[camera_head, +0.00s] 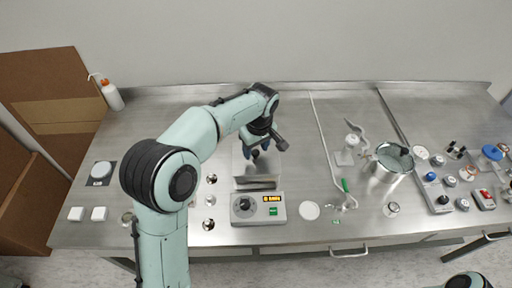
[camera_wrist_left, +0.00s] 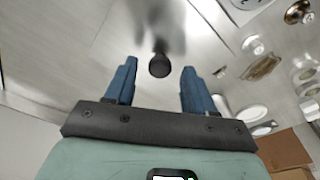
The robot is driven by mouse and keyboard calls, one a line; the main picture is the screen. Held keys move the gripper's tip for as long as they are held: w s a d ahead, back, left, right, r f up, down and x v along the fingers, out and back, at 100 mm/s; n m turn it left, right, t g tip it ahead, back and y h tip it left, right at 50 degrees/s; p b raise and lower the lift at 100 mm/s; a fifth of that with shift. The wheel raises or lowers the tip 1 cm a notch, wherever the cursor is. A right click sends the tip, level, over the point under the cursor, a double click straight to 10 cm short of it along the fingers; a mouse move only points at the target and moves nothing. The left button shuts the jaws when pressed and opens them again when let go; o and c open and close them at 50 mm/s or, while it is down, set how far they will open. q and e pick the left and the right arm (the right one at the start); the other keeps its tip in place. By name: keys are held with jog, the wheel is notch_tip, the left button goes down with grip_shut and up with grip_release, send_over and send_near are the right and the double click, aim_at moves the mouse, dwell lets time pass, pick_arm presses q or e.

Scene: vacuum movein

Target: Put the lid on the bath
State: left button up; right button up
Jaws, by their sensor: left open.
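The bath (camera_head: 258,208) is a pale grey box with a dial, a lit display reading minutes and a green button. Its steel tank opening (camera_head: 257,183) lies behind the panel. A corner of the bath also shows at the top right of the left wrist view (camera_wrist_left: 243,8). My left gripper (camera_head: 257,148) is behind the bath, pointing down, open and empty. A round black knob (camera_wrist_left: 160,66), apparently the lid's, shows ahead of and between the blue fingers (camera_wrist_left: 152,88), not gripped. The lid's steel plate is hard to tell from the shiny bench. My right gripper is not in view.
Small steel dishes (camera_head: 209,200) stand left of the bath, and a white disc (camera_head: 309,210) lies to its right. A steel beaker (camera_head: 388,165), a clamp stand and several small instruments fill the right side. A wash bottle (camera_head: 113,97) stands at the back left.

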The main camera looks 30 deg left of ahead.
aim_at(259, 161)
pick_arm(q)
notch_tip(259, 161, up, 13)
jog(key=d+p, duration=0.1)
jog(key=p, duration=0.1)
jog(key=shift+s+d, duration=0.15)
jog(key=shift+s, duration=0.15)
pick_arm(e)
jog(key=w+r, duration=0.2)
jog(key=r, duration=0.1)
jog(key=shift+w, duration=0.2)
pick_arm(q)
jog(key=shift+f, duration=0.1)
